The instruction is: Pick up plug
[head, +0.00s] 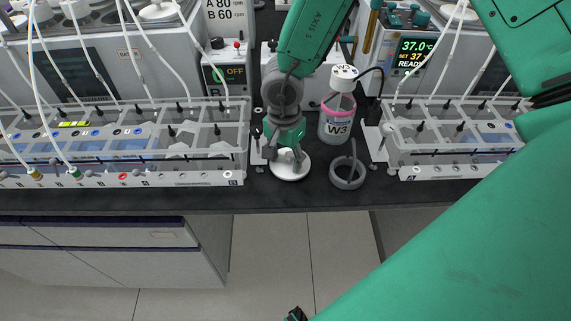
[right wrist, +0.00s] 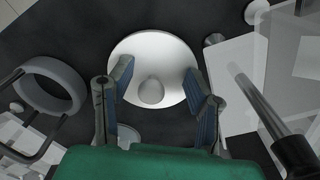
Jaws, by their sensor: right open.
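A white round disc with a small rounded knob, which looks like the plug (head: 291,174), lies on the dark bench top near its front edge. It also shows in the right wrist view as the plug (right wrist: 151,50). My right gripper (head: 289,155) points down over it. In the right wrist view the right gripper (right wrist: 158,82) has its two fingers spread on either side of the knob, with nothing gripped. The fingers hide part of the disc in the head view. I cannot tell whether they touch it.
A grey ring holder (head: 347,178) stands right of the disc, with a bottle marked W3 (head: 336,128) behind it. Clear reactor racks stand left (head: 120,178) and right (head: 440,168). The bench's front edge (head: 300,202) is close.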

